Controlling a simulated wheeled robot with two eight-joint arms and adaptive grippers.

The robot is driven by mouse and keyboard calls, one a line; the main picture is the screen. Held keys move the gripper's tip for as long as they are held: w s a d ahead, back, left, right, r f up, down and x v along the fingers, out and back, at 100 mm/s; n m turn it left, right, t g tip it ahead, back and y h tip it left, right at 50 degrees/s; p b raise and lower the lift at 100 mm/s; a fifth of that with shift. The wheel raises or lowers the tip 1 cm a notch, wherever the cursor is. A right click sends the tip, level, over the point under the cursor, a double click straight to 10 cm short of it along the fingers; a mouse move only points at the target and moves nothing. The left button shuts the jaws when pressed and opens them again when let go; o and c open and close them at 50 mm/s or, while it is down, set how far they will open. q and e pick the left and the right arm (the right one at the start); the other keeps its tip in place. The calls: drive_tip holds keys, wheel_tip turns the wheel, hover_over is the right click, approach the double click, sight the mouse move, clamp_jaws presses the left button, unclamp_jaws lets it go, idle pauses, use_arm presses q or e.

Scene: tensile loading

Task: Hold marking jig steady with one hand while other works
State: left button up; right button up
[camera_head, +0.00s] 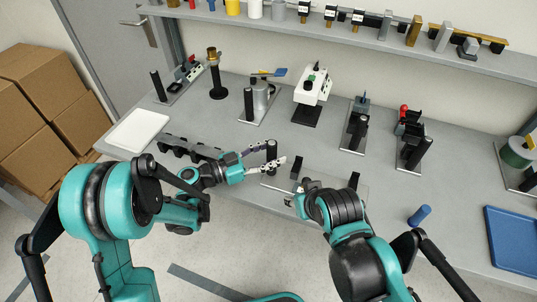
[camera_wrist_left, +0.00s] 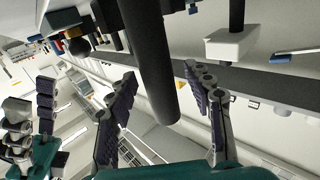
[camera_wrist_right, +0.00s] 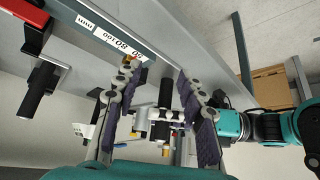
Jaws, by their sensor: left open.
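The jig that I take for the marking jig, a low grey plate (camera_head: 330,190) with black upright handles, lies at the table's front middle, partly hidden by my right arm. My left gripper (camera_head: 271,157) is open at its left black handle (camera_head: 271,148). In the left wrist view this dark handle (camera_wrist_left: 155,65) stands between the spread fingers, with gaps visible on both sides. My right gripper (camera_head: 297,194) is at the plate's front edge, partly hidden by its own wrist. In the right wrist view its fingers (camera_wrist_right: 160,95) are apart, with a black handle (camera_wrist_right: 166,92) beyond them.
Several fixtures with black handles stand behind, including a white device (camera_head: 313,85). A dark slotted rack (camera_head: 185,147) and white tray (camera_head: 138,130) lie left. A blue cylinder (camera_head: 419,215) and blue tray (camera_head: 512,240) are right. A shelf (camera_head: 350,35) runs above.

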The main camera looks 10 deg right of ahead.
use_arm(q)
clamp_jaws()
use_arm(e)
drive_tip(key=shift+o, duration=0.6)
drive_tip(key=m+g, duration=0.7)
drive_tip(key=m, duration=0.9)
approach(307, 179)
wheel_tip(307, 179, down, 10)
drive_tip(key=shift+r, duration=0.15)
